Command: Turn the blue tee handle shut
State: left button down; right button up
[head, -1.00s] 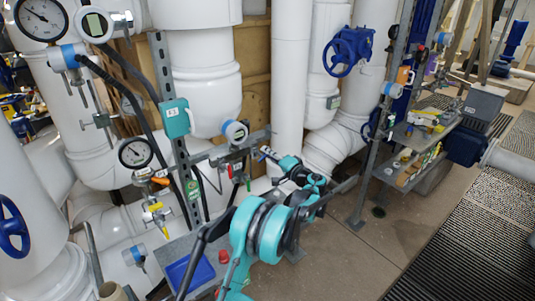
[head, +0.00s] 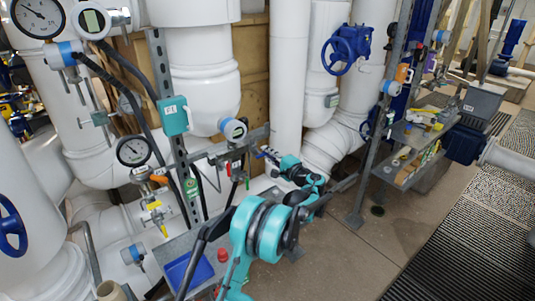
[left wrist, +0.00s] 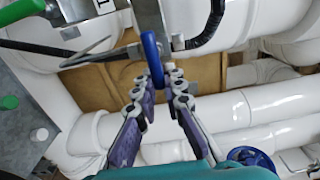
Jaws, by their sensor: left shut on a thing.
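The blue tee handle (left wrist: 152,58) shows in the left wrist view as a blue bar running lengthwise, mounted on grey metal fittings. My left gripper (left wrist: 164,78) is around its near end, with one purple-and-grey finger on each side, and is shut on it. In the head view my left gripper (head: 266,153) is at the end of the teal arm, beside the grey bracket and piping. There the handle is too small and covered to make out clearly. My right gripper is in neither view.
White pipes stand close behind the gripper. A blue tray (head: 189,271) sits on the shelf below. The floor (head: 345,255) at right is clear.

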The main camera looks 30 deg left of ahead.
pick_arm(q)
jog(key=c, duration=1.6)
grip_release()
jog(key=shift+d, duration=0.1)
jog(key=v, duration=1.2)
jog(key=shift+f, duration=0.1)
